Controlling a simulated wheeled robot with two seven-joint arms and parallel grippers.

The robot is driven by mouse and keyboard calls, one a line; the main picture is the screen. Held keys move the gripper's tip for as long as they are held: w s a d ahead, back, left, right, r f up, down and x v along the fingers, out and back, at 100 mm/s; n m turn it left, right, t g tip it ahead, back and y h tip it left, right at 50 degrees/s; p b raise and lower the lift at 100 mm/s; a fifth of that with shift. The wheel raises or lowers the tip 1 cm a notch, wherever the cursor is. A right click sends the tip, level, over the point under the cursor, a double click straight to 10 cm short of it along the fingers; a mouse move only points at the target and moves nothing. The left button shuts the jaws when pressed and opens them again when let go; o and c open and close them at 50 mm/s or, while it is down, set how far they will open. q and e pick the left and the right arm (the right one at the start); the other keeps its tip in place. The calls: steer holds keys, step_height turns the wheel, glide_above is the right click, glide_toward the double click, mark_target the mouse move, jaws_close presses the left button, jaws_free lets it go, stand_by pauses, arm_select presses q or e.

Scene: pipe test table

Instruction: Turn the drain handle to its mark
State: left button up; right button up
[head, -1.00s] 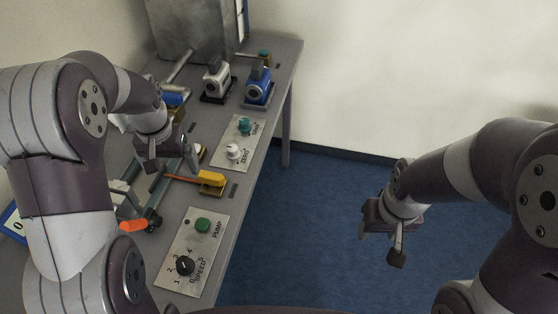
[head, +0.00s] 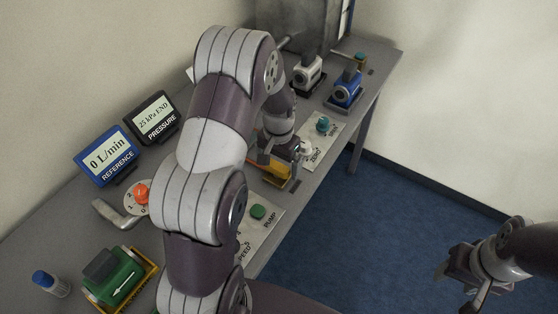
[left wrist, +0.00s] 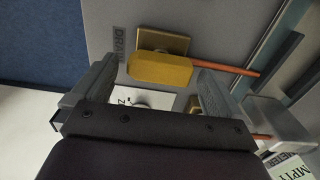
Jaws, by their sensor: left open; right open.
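The yellow drain handle (head: 275,171) is on the table beneath my left gripper, partly hidden by it in the head view. In the left wrist view the yellow handle (left wrist: 160,68) lies in line with an orange rod (left wrist: 228,68), beside a brass-coloured plate (left wrist: 162,41) and a DRAIN label (left wrist: 120,40). My left gripper (head: 280,162) is open, one finger towards each end of the handle. I cannot tell whether they touch it. My right gripper (head: 458,286) is open and empty over the blue floor. I cannot make out a separate mark.
The PUMP and SPEED panel (head: 262,222) is in front of the handle, the ZERO panel (head: 322,142) behind it. A white valve (head: 307,75) and blue valve (head: 345,90) stand further back. REFERENCE (head: 105,158) and PRESSURE (head: 152,118) displays stand at left.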

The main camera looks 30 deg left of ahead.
arm_select(q)
steer(key=shift+f, duration=0.1)
steer(key=shift+w+d, duration=0.1)
steer(key=shift+c, duration=1.2)
steer(key=c, duration=0.8)
